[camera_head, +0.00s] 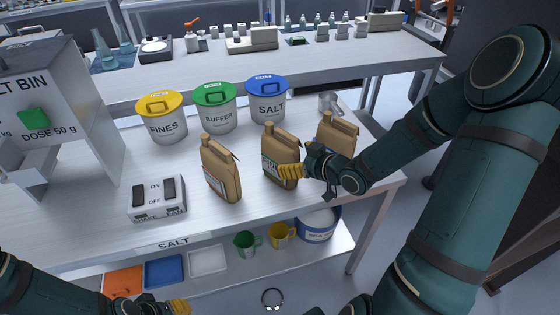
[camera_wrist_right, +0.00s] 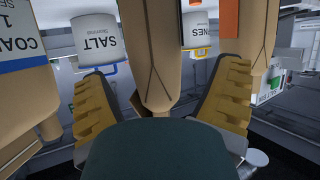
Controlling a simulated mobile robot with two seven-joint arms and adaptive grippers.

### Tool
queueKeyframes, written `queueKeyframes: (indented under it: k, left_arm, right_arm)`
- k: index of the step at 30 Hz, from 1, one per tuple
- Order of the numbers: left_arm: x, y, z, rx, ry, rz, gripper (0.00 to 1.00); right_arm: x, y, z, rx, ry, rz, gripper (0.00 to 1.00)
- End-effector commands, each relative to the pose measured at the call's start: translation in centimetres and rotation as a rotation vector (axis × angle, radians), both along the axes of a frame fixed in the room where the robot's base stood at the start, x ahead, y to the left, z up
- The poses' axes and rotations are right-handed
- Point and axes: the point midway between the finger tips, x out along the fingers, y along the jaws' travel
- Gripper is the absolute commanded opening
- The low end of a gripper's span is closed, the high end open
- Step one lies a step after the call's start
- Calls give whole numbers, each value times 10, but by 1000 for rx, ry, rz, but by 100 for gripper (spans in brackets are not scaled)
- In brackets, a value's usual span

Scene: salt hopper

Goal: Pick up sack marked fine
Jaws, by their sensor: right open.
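Three brown jug-shaped sacks stand upright on the front bench. The left sack (camera_head: 218,170) has a reddish label; the middle sack (camera_head: 276,143) has a green label. The right sack (camera_head: 338,135) is partly behind my right gripper; the wrist view shows its blue-striped label reading "COA..." (camera_wrist_right: 22,55). I cannot read "fine" on any sack. My right gripper (camera_head: 292,171) is open at the middle sack, which shows between its yellow fingers in the wrist view (camera_wrist_right: 152,60). Contact is unclear. My left gripper (camera_head: 180,305) is at the bottom edge, its jaws unclear.
Buckets marked FINES (camera_head: 165,125), BUFFER (camera_head: 216,117) and SALT (camera_head: 268,108) stand behind the sacks. A switch box (camera_head: 157,200) and the salt bin (camera_head: 75,110) are at left. A lower shelf (camera_head: 225,280) holds trays, jugs and a tub.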

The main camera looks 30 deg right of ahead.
Motion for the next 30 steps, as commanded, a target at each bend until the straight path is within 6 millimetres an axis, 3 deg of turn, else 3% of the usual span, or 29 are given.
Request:
queueKeyframes:
  k: [3, 8, 17, 20, 24, 30]
  left_arm:
    - [2, 0, -11, 1, -4, 0, 39]
    - [3, 0, -16, 1, -7, 2, 39]
    - [3, 0, -15, 1, -8, 2, 39]
    - [3, 0, -15, 1, -8, 2, 39]
    - [3, 0, -15, 1, -8, 2, 39]
    - [3, 0, -15, 1, -8, 2, 39]
  right_arm:
    - [16, 2, -14, 3, 0, 1, 88]
    - [32, 6, -20, 1, -1, 1, 88]
    - [36, 7, -20, 1, 0, 0, 88]
    - [36, 7, -20, 1, 0, 0, 59]
    - [36, 7, -20, 1, 0, 0, 10]
    - [37, 7, -18, 0, -6, 0, 7]
